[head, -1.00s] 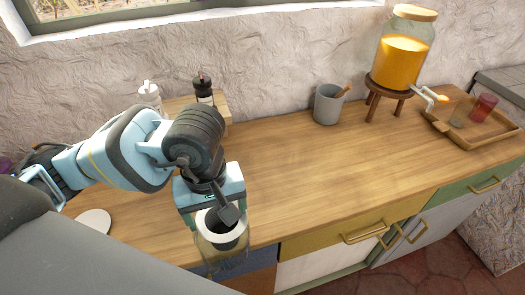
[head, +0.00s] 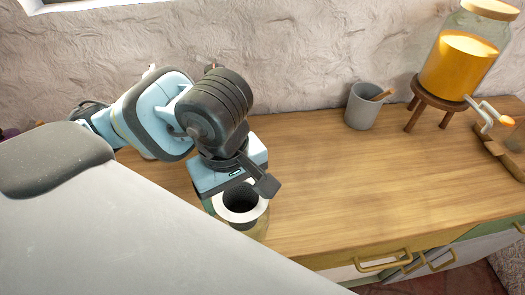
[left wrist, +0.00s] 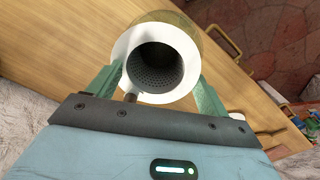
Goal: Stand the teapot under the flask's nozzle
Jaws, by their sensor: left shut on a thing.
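The teapot (head: 244,217) is clear glass with a white rim and a dark perforated infuser inside. My left gripper (head: 238,190) is shut on it just below the rim; the left wrist view shows a finger on either side of the teapot (left wrist: 150,92). In the head view the teapot is near the counter's front edge; whether its base touches anything cannot be told. The flask (head: 460,65) is a glass jar of orange liquid with a wooden lid, at the right. Its nozzle (head: 492,114) sticks out to the lower right, well away from the teapot. My right gripper is not in view.
The flask stands on a wooden stool (head: 438,100). A grey cup (head: 362,108) with a wooden utensil stands left of it, near the wall. A wooden tray (head: 497,153) lies below the nozzle, cut by the right edge. The counter (head: 350,180) between teapot and tray is bare.

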